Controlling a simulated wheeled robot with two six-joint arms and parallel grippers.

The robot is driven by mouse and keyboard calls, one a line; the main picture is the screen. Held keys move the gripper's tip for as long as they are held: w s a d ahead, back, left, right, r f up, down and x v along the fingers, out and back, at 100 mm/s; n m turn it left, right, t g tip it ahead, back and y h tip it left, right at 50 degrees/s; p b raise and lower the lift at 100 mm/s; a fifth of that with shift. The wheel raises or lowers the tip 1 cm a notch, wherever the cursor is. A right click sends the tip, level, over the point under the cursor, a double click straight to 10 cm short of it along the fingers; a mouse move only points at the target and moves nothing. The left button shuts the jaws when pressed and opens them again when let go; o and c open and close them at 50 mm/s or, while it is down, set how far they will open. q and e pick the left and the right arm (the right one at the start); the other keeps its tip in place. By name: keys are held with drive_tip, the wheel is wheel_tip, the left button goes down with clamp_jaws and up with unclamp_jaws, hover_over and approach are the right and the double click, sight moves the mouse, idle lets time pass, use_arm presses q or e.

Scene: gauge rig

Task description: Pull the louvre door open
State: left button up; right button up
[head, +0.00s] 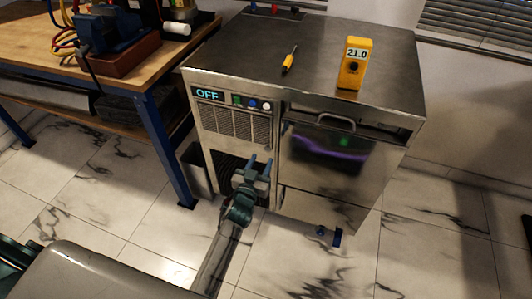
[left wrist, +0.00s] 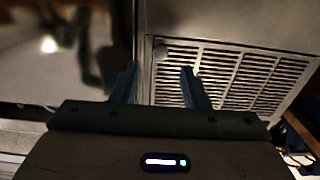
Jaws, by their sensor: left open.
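The louvre door (head: 235,122) is a slatted steel panel on the left of the steel cabinet's front, under the OFF display. It looks shut. In the left wrist view the slatted panel (left wrist: 235,75) fills the right side, with a small dark round knob (left wrist: 160,48) near its corner. My left gripper (head: 261,162) is open and empty in front of the cabinet, near the panel's lower right. In the left wrist view its fingertips (left wrist: 160,70) lie either side of the knob's line, with the knob just beyond them. I cannot tell whether they touch anything. My right gripper is not in view.
The steel door (head: 325,150) with a bar handle (head: 336,122) is beside the louvre panel. A yellow meter (head: 355,63) reading 21.0 and a screwdriver (head: 290,60) are on the cabinet top. A workbench (head: 150,65) stands left, a grey bin (head: 196,168) between.

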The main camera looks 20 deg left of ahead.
sight(267, 150)
use_arm(q)
drive_tip(key=w, duration=0.5)
drive_tip(key=shift+w+b, duration=0.2)
drive_tip(key=shift+b, duration=0.2)
clamp_jaws()
